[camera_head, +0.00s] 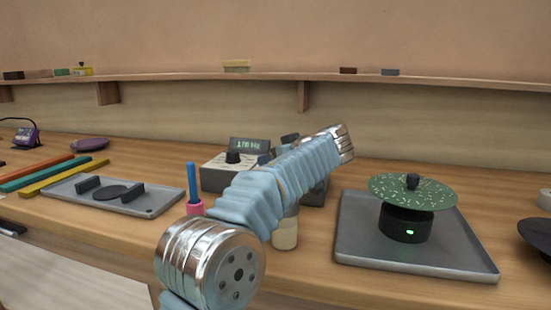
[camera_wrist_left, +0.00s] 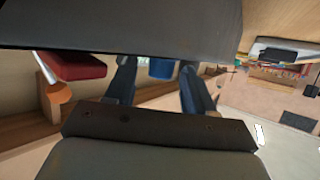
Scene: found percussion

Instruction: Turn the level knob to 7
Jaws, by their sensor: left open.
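A grey box with a pale top (camera_head: 217,178) stands on the bench in the head view. It carries a black knob (camera_head: 233,157), and a lit display (camera_head: 250,145) with a reading in Hz stands behind it. I cannot read any level marks or tell the knob's setting. My left arm crosses in front of the box's right side and hides what lies behind it. In the left wrist view my left gripper (camera_wrist_left: 158,88) is open, its two fingers apart. A blue thing (camera_wrist_left: 160,68) shows between them, farther off. I see no contact with the knob. My right gripper is not in view.
A grey tray (camera_head: 352,215) at right carries a black device (camera_head: 405,224) under a green speckled disc (camera_head: 400,187). A pink holder (camera_head: 195,208) with a blue stick and a small jar (camera_head: 285,234) stand near the arm. Another tray (camera_head: 150,206) and coloured bars (camera_head: 65,178) lie left.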

